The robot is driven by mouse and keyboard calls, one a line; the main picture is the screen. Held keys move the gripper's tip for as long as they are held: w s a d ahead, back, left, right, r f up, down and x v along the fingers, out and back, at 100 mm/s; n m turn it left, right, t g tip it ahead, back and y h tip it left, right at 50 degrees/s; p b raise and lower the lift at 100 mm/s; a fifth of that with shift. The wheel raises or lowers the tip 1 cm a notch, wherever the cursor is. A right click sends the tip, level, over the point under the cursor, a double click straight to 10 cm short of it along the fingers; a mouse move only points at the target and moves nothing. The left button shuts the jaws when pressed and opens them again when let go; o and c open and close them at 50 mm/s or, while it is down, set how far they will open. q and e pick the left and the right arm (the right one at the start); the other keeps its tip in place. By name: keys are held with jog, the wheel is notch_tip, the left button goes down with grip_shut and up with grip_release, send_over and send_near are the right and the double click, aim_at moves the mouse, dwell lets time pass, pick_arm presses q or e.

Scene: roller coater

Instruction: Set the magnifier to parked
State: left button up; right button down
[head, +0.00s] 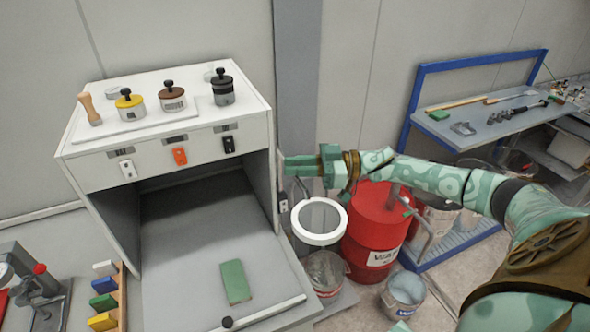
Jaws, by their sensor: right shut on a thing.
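The magnifier (342,231) appears to be the white ring with a grey, see-through centre, right of the white cabinet. It hangs in front of a clear container and beside the red drum. My right gripper (297,165) is just above the ring, close to the cabinet's right side. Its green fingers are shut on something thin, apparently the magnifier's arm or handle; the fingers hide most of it. My left gripper is not in view.
The white cabinet (105,172) carries lidded pots and coloured switches, with a green block (235,282) on its bed. A red drum (375,235) and buckets (404,293) stand on the floor. A blue-framed bench (487,131) is at right.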

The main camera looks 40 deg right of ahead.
jog(key=c, duration=1.3)
grip_release()
jog(key=shift+d, duration=0.1)
jog(key=b+v, duration=0.4)
jog(key=v, duration=1.2)
jog(key=shift+d, duration=0.2)
jog(key=shift+f, duration=0.1)
